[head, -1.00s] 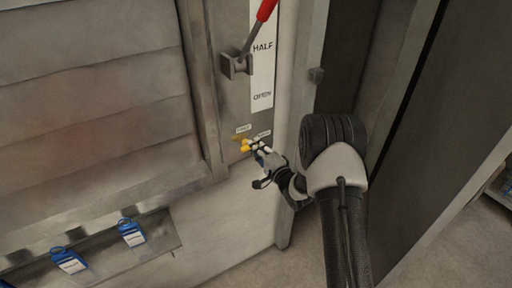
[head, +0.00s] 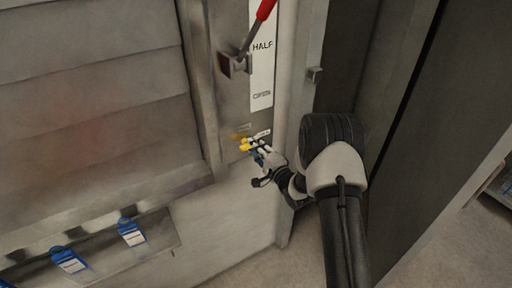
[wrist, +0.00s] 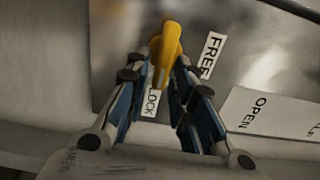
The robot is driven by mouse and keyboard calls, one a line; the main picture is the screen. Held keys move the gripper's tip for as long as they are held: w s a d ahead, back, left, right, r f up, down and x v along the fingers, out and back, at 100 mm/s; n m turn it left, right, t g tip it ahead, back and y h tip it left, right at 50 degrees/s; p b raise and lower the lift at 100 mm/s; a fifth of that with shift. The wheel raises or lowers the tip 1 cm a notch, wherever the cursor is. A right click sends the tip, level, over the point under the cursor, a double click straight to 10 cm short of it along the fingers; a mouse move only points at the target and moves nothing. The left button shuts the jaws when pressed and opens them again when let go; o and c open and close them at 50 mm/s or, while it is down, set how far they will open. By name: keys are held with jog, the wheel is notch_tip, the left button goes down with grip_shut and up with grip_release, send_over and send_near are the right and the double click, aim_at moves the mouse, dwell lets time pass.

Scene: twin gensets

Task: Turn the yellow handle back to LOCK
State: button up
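The yellow handle (wrist: 168,45) is on the metal panel, at the top middle of the wrist view. It also shows low on the panel strip in the head view (head: 245,147). My gripper (wrist: 166,62) has one finger on each side of the handle, with the fingertips drawn in close against it. The white LOCK label (wrist: 151,103) shows between the fingers, close to the handle's lower end. The FREE label (wrist: 211,54) is to the right of the handle. My gripper partly covers the handle in the head view.
A red lever (head: 264,12) on a square bracket (head: 234,65) is above the handle, beside a strip marked HALF and OPEN (head: 262,75). Blue tags (head: 131,232) hang at the lower left. A dark door panel (head: 440,130) stands to the right of my arm.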

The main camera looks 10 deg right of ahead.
jog(key=shift+o, duration=0.9)
jog(key=v, duration=1.2)
jog(key=shift+r, duration=0.1)
